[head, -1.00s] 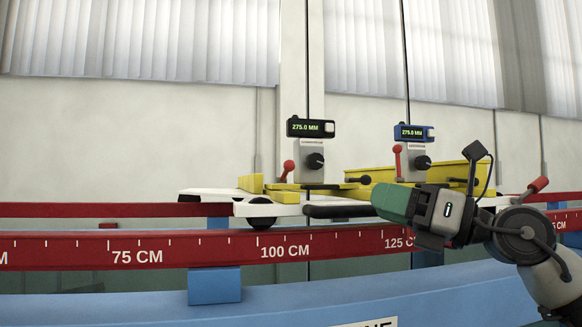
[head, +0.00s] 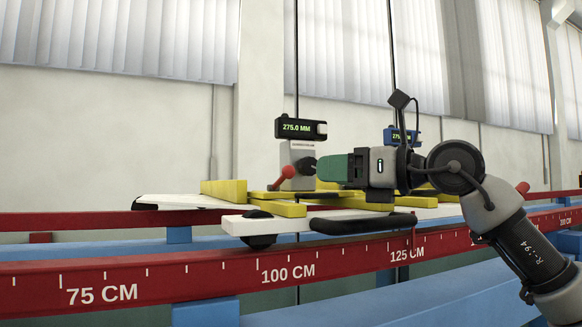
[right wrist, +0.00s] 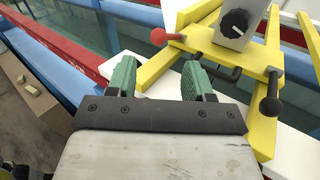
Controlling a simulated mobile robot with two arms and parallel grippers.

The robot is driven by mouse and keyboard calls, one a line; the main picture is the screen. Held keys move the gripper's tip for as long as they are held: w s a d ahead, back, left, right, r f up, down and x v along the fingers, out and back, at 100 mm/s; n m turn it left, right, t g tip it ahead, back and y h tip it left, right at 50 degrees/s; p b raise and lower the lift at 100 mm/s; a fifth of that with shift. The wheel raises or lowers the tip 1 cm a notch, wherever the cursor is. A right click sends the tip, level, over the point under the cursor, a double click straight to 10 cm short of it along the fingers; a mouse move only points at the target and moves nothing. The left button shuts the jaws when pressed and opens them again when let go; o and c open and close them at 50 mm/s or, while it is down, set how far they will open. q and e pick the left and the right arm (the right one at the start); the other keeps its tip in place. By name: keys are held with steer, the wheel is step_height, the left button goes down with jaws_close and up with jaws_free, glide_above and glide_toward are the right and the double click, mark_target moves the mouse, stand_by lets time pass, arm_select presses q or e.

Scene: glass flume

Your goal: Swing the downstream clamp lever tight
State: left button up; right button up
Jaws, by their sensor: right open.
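I cannot read the post's label. In the right wrist view the lever's red ball (right wrist: 158,36) lies ahead of the fingertips, left of a grey block with a black knob (right wrist: 235,22). My right gripper (head: 322,167) has green fingers; in the right wrist view it (right wrist: 158,72) is open and empty, apart from the lever. In the head view it overlaps the post's right side. My left gripper is out of view.
The yellow carriage frame (head: 224,191) sits on white plates over red rails (head: 225,268) with a centimetre scale. A black-ball handle (right wrist: 270,107) stands right of the fingers. A blue gauge (head: 391,136) is partly hidden behind my wrist. A black display (head: 300,128) tops the near post.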

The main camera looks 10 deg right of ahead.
mark_target(293, 173)
steer(key=p+x, duration=0.1)
steer(key=x, duration=0.3)
steer(key=shift+a+r, duration=0.1)
steer(key=shift+r, duration=0.05)
steer(key=p+x, duration=0.1)
steer(key=x, duration=0.2)
steer(key=shift+w+a, duration=0.3)
steer(key=shift+a, duration=0.1)
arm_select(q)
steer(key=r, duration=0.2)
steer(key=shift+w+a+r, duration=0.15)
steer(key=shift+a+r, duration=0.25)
arm_select(e)
steer(key=shift+f, duration=0.2)
steer(key=shift+c, duration=0.7)
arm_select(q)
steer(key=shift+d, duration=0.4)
arm_select(e)
jaws_close()
